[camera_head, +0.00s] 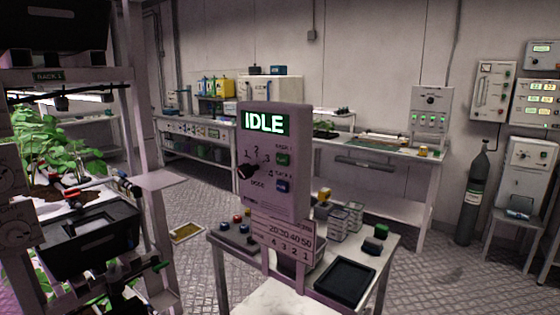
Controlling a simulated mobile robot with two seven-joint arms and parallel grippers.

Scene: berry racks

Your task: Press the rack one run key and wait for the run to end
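A grey control box (285,208) stands upright on a post at the middle. Its lit display (263,123) reads IDLE. A green key (283,159) sits on its face under a small label that seems to read rack 1. A blue key (282,186) sits below it under another small label. A black dial (248,170) is at the left of the face, with numbers around it; its exact setting is hard to read. The rack marked RACK 1 (48,76) stands at the left with green plants (50,145). Neither gripper can be made out.
A small table (300,296) below the box holds a black tray (345,278), clear punnets (345,218) and small coloured blocks. A long bench (400,205) runs along the back wall. A gas cylinder (474,195) stands at the right. Floor between is mostly clear.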

